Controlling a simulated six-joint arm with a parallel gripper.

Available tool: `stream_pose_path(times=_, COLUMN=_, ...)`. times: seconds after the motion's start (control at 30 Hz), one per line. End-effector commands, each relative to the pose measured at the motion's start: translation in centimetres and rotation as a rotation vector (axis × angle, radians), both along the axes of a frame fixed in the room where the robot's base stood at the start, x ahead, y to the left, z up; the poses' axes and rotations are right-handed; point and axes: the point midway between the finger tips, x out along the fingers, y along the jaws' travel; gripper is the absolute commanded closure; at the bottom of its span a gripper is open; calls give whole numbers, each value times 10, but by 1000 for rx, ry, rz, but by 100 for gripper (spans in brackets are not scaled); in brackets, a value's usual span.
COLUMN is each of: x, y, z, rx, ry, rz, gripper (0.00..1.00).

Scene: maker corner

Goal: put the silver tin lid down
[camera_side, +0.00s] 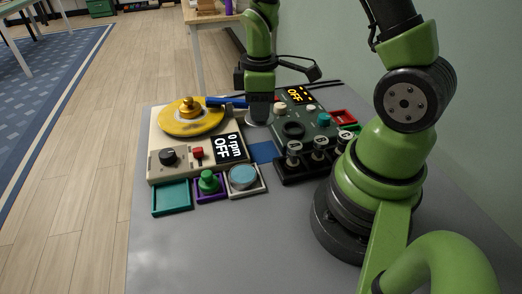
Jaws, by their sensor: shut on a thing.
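My gripper (258,112) points down over the back middle of the grey table, between the two machines. It is shut on the silver tin lid (257,122), of which only a pale rim shows below the fingers. The rest of the lid is hidden by the gripper. I cannot tell whether the lid touches the surface under it. A flat blue square (262,152) lies on the table just in front of the gripper.
Left stands a cream machine (160,140) with a yellow disc (190,122) and a blue bar reaching toward my gripper. In front are a teal tray (172,199), a green knob (209,182) and a light-blue disc (243,177). The front table is clear.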

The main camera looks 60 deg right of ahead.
Motion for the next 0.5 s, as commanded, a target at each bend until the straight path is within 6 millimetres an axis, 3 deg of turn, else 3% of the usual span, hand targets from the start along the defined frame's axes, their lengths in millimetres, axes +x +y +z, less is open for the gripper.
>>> stream_pose_path(times=0.13, x=-2, y=-14, z=-14, rx=2, ry=5, rz=0, gripper=100)
stream_pose_path(times=0.3, x=-2, y=-14, z=-45, rx=2, ry=6, rz=3, gripper=100)
stream_pose_path(times=0.5, x=-2, y=-14, z=-64, rx=0, ry=2, rz=1, gripper=100)
